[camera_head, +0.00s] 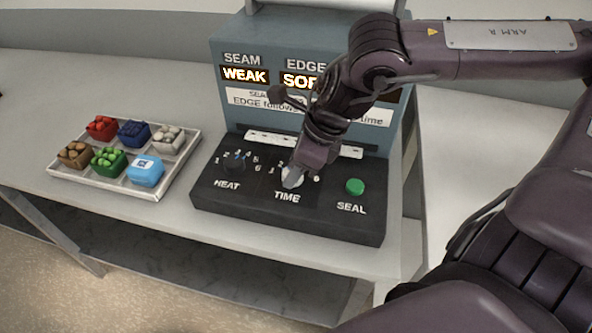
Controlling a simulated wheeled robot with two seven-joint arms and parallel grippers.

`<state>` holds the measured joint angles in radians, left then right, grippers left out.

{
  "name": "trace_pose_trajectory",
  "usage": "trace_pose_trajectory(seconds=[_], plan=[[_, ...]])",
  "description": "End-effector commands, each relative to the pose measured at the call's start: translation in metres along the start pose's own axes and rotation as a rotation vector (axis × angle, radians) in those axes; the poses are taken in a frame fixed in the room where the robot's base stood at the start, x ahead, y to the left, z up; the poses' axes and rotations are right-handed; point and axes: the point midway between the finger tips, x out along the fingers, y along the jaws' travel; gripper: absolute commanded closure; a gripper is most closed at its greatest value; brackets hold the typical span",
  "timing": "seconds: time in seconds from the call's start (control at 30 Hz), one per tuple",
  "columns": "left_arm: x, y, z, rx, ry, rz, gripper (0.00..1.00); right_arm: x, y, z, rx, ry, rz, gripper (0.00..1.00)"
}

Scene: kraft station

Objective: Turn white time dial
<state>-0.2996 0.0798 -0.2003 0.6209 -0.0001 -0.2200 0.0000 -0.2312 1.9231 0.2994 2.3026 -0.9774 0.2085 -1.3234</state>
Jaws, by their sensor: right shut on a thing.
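The white time dial (291,178) sits in the middle of the black control panel (330,227), above the word TIME. My right gripper (297,170) reaches down from the right and is shut on the dial. It hides part of the dial and most of the numbers around it; a 1 and a 6 still show. The dial's exact pointing direction cannot be made out. My left gripper is not in view.
A dark heat dial (235,163) is left of the time dial, and a green seal button (355,186) is right of it. The blue-grey display (228,110) behind reads SEAM WEAK. A tray (125,187) with several small coloured containers is at left.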

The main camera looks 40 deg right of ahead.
Motion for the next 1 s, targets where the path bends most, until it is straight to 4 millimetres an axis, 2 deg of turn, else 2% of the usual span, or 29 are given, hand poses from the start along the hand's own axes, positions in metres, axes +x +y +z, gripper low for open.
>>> trace_pose_trajectory(seconds=[0.3,0.77,0.8,0.93,1.0], plan=[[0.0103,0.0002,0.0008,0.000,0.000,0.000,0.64,0.0010,0.0009,-0.0005,0.105,0.001,-0.043,0.86],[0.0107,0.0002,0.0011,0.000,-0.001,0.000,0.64,0.0002,0.0012,-0.0002,0.121,0.001,-0.049,0.86],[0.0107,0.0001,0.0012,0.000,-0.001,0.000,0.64,0.0002,0.0012,-0.0002,0.121,0.001,-0.049,0.61],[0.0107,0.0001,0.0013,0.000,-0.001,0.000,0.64,0.0002,0.0011,-0.0001,0.120,0.001,-0.049,0.44],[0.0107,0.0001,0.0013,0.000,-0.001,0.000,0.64,0.0002,0.0011,-0.0001,0.120,0.001,-0.049,0.42]])
